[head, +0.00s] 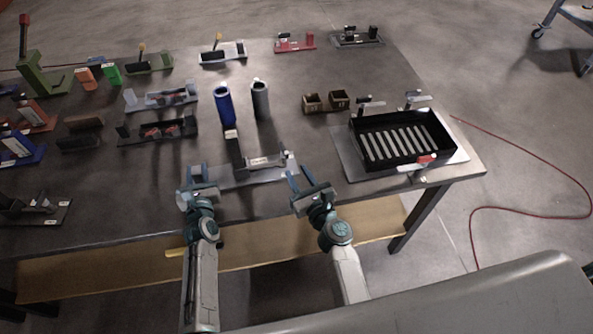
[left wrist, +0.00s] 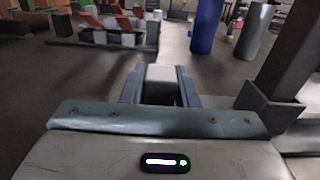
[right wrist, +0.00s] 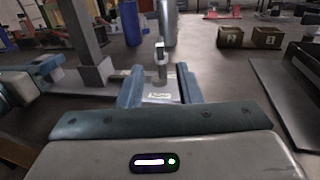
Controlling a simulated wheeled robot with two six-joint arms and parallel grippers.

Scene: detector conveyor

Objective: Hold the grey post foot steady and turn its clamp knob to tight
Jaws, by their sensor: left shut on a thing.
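The grey post foot is a long plate (head: 235,177) near the table's front edge, with a dark upright (head: 238,143) and a pale labelled part (head: 264,161). My left gripper (head: 197,178) is shut on a grey block at its left end, and the block (left wrist: 160,74) shows between the fingers in the left wrist view. A small upright metal piece, seemingly the clamp knob (right wrist: 161,58), stands at the right end. My right gripper (head: 300,180) is open and empty, just in front of that end. Its fingers are apart in the right wrist view (right wrist: 159,88). The knob's setting cannot be read.
A black slotted tray (head: 442,153) on a metal plate stands to the right. Blue (head: 224,104) and grey (head: 261,99) cylinders and two brown boxes (head: 312,103) stand behind. Several other fixtures fill the left and back. Bare table lies between the plate and the tray.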

